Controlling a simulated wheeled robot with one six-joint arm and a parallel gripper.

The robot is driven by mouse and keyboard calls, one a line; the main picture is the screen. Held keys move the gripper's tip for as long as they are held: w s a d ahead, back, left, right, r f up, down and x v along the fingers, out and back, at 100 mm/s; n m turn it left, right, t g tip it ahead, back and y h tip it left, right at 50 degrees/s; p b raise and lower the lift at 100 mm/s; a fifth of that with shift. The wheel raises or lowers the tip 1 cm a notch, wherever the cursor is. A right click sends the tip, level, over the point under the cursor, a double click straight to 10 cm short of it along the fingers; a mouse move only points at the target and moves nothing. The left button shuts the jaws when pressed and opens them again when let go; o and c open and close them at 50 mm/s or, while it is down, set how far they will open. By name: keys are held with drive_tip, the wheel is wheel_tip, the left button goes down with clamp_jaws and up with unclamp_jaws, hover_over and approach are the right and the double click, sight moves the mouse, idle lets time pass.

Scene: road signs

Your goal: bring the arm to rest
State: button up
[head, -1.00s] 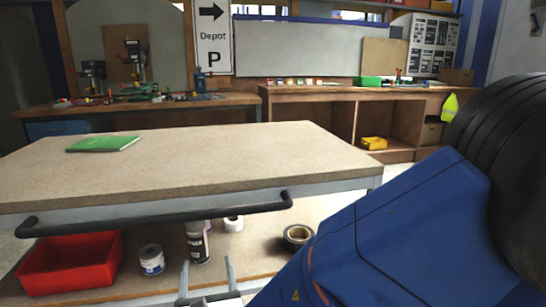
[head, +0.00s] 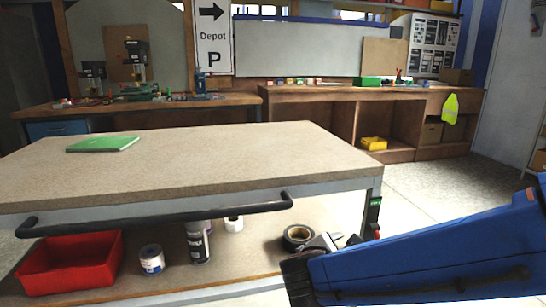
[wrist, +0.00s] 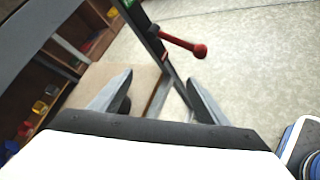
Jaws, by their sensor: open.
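My gripper (wrist: 160,92) shows in the wrist view with its two grey fingers spread apart and nothing between them. Its fingers point toward the cart's frame and the pale floor. In the head view my blue arm link (head: 430,258) reaches in from the right edge, low in front of the cart's right end. A small grey and white part near the tape roll may be my gripper, but the arm mostly hides it there.
The cart's worktop (head: 220,165) carries a green book (head: 103,144). Its lower shelf holds a red bin (head: 70,265), cans and tape rolls (head: 298,237). A red-handled tool (wrist: 185,44) juts from the frame. Floor at right (head: 430,190) is clear.

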drive_tip(key=s+d+f+m+g+y, duration=0.15)
drive_tip(key=s+d+m+g, duration=0.35)
drive_tip(key=s+d+m, duration=0.5)
drive_tip(key=s+r+m+y, duration=0.1)
drive_tip(key=s+m+y, duration=0.5)
drive_tip(key=m, duration=0.5)
drive_tip(key=shift+s, duration=0.95)
